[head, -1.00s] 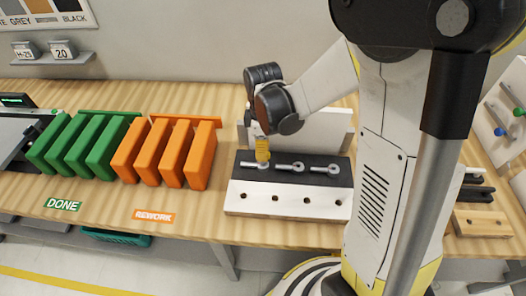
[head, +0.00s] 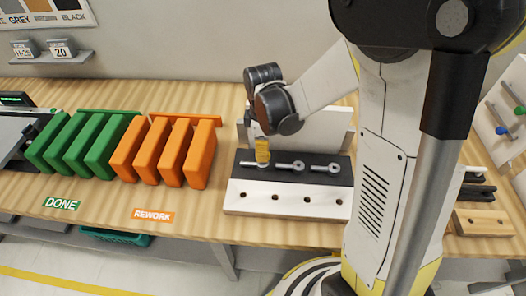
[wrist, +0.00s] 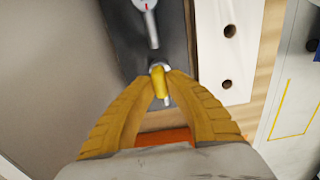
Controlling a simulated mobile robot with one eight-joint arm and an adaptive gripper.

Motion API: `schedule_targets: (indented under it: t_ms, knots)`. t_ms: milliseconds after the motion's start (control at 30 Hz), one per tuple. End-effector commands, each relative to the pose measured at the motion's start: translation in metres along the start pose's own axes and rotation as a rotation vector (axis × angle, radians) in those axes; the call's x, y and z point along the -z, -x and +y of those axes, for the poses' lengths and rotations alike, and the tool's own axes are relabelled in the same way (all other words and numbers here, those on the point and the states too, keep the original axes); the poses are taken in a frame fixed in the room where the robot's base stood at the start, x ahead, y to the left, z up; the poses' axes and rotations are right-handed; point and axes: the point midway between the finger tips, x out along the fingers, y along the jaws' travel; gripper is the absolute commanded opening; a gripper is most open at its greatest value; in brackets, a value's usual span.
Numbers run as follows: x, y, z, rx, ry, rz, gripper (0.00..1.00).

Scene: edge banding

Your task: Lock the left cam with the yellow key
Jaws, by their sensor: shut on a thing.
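My gripper (head: 262,158) points down over the left cam (head: 250,164) on the dark strip of the fixture. In the wrist view its two ribbed yellow-brown fingers (wrist: 160,76) are shut on the yellow key (wrist: 159,86). The key's lower end is at the left cam, whose grey metal (wrist: 166,101) shows beside it; how deep it sits is hidden. The middle cam (head: 290,166) and right cam (head: 325,168) stand free to the right. The middle cam also shows at the top of the wrist view (wrist: 149,25), with a small red mark.
The fixture's white front board (head: 287,199) has a row of holes. A pale upright panel (head: 325,130) stands behind. Orange panels (head: 205,155) in a rack are close on the left, with green panels (head: 105,150) farther left. The tabletop in front is clear.

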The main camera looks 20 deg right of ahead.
Motion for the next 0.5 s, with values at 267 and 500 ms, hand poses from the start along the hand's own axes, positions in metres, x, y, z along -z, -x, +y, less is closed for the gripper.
schedule_targets:
  t_ms: [267, 500]
  knots:
    - [0.0000, -0.0039, 0.0000, 0.000, 0.000, 0.000, 0.00]
    - [0.0000, -0.0068, 0.0000, 0.000, 0.000, 0.000, 0.00]
